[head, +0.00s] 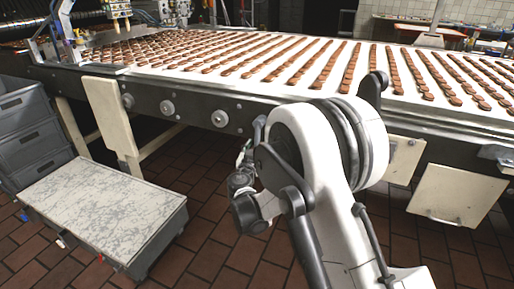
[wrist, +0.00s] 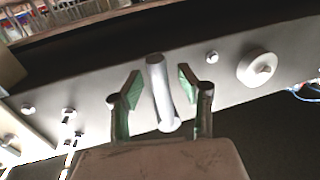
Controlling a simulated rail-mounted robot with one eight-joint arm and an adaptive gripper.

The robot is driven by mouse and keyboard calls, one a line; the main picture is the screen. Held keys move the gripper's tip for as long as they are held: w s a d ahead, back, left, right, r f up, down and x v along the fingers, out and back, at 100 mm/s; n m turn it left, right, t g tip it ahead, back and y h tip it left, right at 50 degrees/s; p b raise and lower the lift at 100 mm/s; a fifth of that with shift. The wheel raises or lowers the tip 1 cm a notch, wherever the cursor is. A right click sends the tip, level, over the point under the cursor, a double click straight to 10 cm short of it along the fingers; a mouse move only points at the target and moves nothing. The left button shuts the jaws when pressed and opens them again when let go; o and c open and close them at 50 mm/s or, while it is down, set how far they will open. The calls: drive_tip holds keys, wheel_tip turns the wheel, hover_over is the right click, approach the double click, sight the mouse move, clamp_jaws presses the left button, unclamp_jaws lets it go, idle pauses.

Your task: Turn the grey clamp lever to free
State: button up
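The grey clamp lever (wrist: 160,95) shows in the wrist view as a smooth light-grey bar standing out from the side rail of the conveyor. My gripper (wrist: 159,88) is open, with its two green-padded fingers on either side of the lever. There are visible gaps between the pads and the lever. In the head view my gripper is mostly hidden behind my own arm, and I cannot make out the lever there.
The conveyor rail (wrist: 215,80) carries bolts and a round knob (wrist: 257,68). Rows of brown biscuits (head: 290,60) lie on the white belt. A low marble-topped box (head: 105,205) and grey crates (head: 28,130) stand at the left. Tiled floor is open between the box and my arm.

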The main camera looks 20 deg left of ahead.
drive_tip(key=shift+w, duration=0.3)
clamp_jaws()
idle(0.3)
